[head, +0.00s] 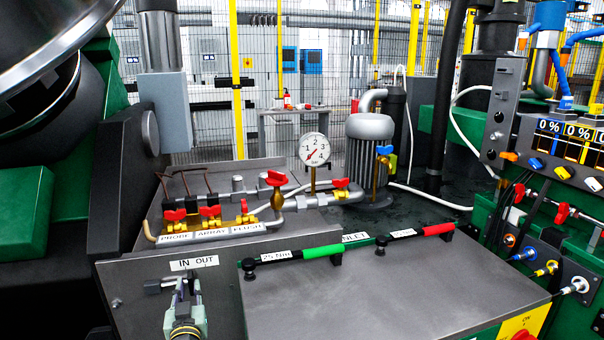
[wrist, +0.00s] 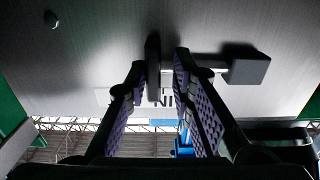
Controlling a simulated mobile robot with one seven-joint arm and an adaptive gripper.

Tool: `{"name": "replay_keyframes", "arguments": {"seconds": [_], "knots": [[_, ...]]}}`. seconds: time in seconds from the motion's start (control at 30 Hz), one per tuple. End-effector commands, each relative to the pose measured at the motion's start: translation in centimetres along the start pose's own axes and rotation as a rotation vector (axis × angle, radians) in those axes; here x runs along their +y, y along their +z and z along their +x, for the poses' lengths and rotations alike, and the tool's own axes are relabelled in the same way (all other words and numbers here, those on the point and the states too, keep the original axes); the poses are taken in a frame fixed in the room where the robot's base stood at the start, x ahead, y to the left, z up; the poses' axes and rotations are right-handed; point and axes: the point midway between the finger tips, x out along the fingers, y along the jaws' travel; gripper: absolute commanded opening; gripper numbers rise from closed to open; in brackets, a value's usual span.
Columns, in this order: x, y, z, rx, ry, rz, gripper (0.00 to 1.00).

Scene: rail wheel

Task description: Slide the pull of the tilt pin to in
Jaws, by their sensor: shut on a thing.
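The tilt pin is on the grey front panel under the white label reading IN OUT (head: 194,263). Its dark block (head: 152,287) is at the left, with a short rod running right to the pull. In the wrist view the block (wrist: 248,70) is to the right, and the dark pull (wrist: 153,58) stands between my fingers. My gripper (head: 184,284) is shut on the pull, just below the label, near the IN side. The label (wrist: 165,99) shows upside down in the wrist view, partly hidden by my fingers. The pull's far side is hidden.
A bench top with a green-handled torque wrench (head: 295,254) and a red-handled one (head: 415,234) lies to the right. Red-handled valves (head: 208,213) and a pressure gauge (head: 314,149) stand above the panel. A small knob (wrist: 50,18) sticks out of the panel.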

Motion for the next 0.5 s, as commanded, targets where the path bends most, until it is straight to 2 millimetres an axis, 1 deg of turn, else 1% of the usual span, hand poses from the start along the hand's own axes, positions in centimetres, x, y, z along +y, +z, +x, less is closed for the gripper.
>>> {"name": "replay_keyframes", "arguments": {"seconds": [0.03, 0.07, 0.1, 0.37, 0.5], "knots": [[0.55, -0.35, 0.23, 0.006, 0.009, 0.0, 0.03], [0.57, -0.36, 0.23, 0.006, 0.01, 0.0, 0.01], [0.58, -0.38, 0.24, 0.007, 0.01, 0.0, 0.0], [0.59, -0.46, 0.26, 0.009, 0.01, 0.0, 0.0], [0.28, -0.41, 0.27, 0.009, 0.01, 0.0, 0.0]]}}
